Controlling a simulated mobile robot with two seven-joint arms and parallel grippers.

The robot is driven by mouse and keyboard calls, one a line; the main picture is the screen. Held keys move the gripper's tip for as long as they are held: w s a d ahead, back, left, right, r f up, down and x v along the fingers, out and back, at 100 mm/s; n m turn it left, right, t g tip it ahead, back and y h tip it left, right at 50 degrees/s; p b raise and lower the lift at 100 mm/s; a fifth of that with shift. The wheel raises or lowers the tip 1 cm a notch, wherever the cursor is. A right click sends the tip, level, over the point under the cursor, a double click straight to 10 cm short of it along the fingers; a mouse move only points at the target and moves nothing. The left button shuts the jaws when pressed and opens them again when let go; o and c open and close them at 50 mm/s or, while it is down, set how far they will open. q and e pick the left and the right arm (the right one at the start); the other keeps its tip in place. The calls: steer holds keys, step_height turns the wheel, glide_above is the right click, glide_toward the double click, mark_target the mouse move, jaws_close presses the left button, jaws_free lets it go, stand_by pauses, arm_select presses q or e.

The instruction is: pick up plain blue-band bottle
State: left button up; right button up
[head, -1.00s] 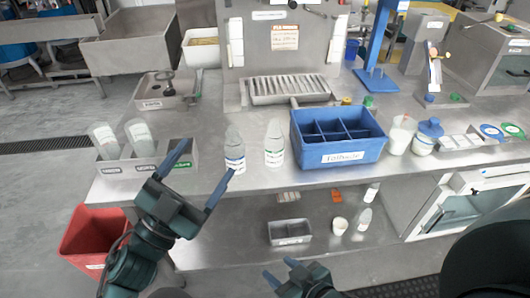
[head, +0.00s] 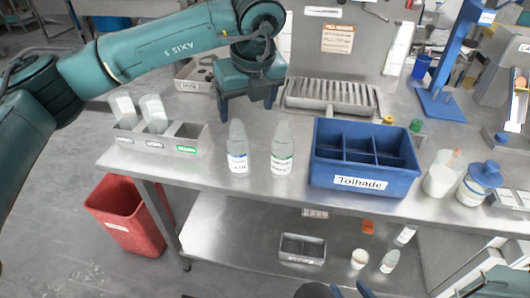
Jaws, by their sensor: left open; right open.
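The plain blue-band bottle (head: 237,152) stands upright on the steel counter, clear with a white label and blue band. A similar green-band bottle (head: 282,150) stands just to its right. My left gripper (head: 247,108) is open and points down, its fingers apart above and behind the blue-band bottle's top. The gripper is empty, and I cannot tell whether it touches the bottle. My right gripper (head: 350,291) shows only in part at the bottom edge, open and empty, well below the counter's front edge.
A metal holder (head: 165,145) at left has two tilted bottles and one empty compartment. A blue divided bin (head: 364,184) stands right of the bottles. A grate (head: 330,97) lies behind. A red bin (head: 125,215) is on the floor. The lower shelf holds a small tray (head: 302,249).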

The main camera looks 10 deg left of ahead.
mark_target(236, 131)
arm_select(q)
steer(key=shift+y, duration=0.3)
steer(key=x, duration=0.4)
steer(key=w+p+x, duration=0.1)
steer(key=x, duration=0.3)
steer(key=a+p+x, duration=0.1)
steer(key=x, duration=0.3)
steer(key=shift+w+a+r, duration=0.15)
steer(key=shift+w, duration=0.05)
steer(key=c, duration=1.3)
steer(key=shift+o, duration=0.2)
